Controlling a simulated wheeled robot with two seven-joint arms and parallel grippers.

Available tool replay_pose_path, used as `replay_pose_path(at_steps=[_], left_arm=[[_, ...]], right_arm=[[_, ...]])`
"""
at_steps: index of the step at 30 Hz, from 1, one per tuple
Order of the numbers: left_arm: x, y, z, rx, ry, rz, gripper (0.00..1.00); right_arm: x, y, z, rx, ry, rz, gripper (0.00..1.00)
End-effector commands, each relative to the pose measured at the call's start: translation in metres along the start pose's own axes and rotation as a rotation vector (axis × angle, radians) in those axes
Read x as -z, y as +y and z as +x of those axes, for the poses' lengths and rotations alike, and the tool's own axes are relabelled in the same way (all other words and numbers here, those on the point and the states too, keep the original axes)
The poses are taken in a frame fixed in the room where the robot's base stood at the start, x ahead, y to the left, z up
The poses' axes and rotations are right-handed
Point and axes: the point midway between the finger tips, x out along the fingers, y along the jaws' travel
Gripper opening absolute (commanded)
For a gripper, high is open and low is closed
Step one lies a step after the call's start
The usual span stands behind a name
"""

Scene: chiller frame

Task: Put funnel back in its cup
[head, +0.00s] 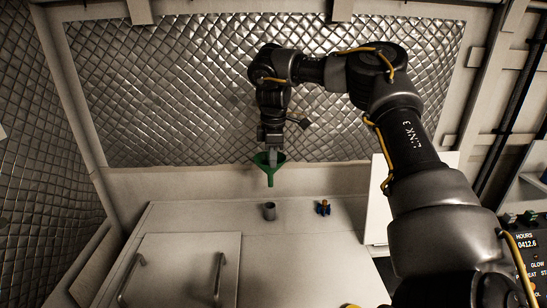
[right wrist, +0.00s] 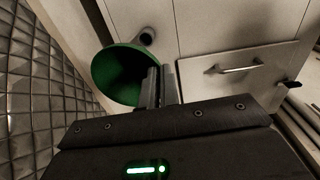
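My right gripper (head: 270,152) is shut on the rim of the green funnel (head: 268,167). It holds the funnel in the air above the worktop, spout pointing down and looking about upright. The right wrist view shows the funnel's wide green mouth (right wrist: 115,80) beside the closely set fingertips (right wrist: 161,80). The small grey cup (head: 269,211) stands upright on the worktop, apart from the funnel and below its spout in the head view. The cup also shows past the funnel rim in the right wrist view (right wrist: 147,38). My left gripper is not in view.
A small blue and orange object (head: 323,208) stands right of the cup. A hatch panel with two handles (head: 182,270) is at the front left of the pale worktop (head: 330,255). A quilted metallic wall (head: 180,90) rises behind. A white upright panel (head: 378,200) stands at the right.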

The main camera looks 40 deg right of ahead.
Motion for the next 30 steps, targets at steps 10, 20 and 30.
replay_pose_path(at_steps=[10, 20, 30], left_arm=[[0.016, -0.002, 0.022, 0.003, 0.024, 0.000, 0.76], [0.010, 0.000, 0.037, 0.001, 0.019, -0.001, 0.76], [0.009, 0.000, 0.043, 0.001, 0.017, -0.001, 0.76]], right_arm=[[-0.003, -0.002, 0.016, -0.045, 0.016, 0.043, 0.00], [-0.003, -0.004, 0.049, -0.045, 0.017, 0.042, 0.00], [-0.004, -0.004, 0.064, -0.046, 0.017, 0.043, 0.00]])
